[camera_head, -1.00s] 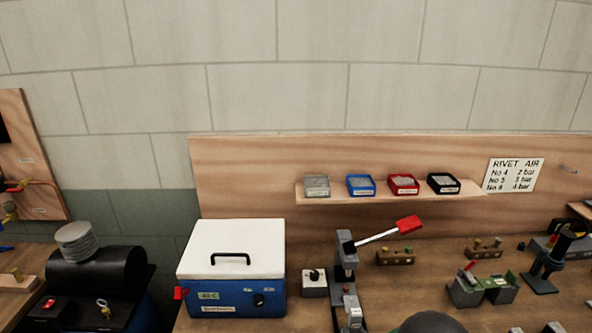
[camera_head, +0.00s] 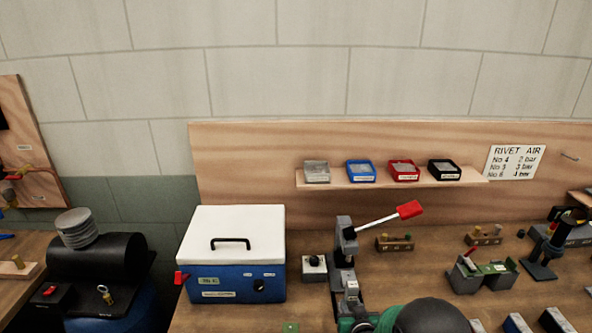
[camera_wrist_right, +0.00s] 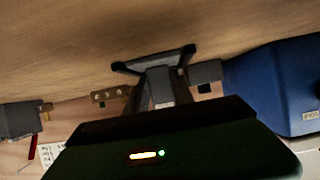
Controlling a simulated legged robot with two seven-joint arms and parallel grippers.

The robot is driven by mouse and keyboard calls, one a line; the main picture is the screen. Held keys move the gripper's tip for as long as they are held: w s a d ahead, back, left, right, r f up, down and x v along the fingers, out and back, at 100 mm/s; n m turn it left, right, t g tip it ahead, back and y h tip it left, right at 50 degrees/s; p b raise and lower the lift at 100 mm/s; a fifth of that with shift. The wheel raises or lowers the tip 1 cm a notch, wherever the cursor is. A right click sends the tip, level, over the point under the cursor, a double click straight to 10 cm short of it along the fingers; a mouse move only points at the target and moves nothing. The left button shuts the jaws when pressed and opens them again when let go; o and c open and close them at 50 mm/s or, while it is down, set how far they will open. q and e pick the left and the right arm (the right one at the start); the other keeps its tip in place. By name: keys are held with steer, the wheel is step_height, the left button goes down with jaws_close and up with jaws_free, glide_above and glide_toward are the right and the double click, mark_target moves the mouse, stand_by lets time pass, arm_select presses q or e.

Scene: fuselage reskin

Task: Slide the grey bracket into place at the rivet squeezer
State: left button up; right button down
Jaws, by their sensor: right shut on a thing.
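The rivet squeezer (camera_head: 345,240) stands upright on the bench, a grey press with a red-ended lever (camera_head: 408,210) raised to the right. My right gripper (camera_head: 358,316) is at the bottom edge of the head view, close in front of the squeezer's base. It is shut on the grey bracket, which I cannot clearly tell apart from the gripper and the squeezer. In the right wrist view my dark gripper body fills the bottom, and a dark grey forked shape (camera_wrist_right: 155,62) shows beyond it. I cannot tell whether the bracket touches the squeezer. My left gripper is not in view.
A blue cooler box (camera_head: 230,275) with a white lid stands left of the squeezer, with a small grey control box (camera_head: 314,267) between. A rivet block (camera_head: 394,243) sits behind right.

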mark_target(353, 291)
steer(key=shift+w+a+b, duration=0.1)
steer(key=shift+w+b, duration=0.3)
steer(key=shift+w, duration=0.8)
steer(key=c, duration=1.2)
jaws_free()
steer(key=r+p, duration=0.1)
steer(key=r, duration=0.1)
steer(key=s+r+p, duration=0.1)
steer(key=r+p, duration=0.1)
steer(key=s+r+p, duration=0.1)
steer(key=r+p, duration=0.1)
steer(key=shift+s+r, duration=0.5)
steer(key=shift+r, duration=0.05)
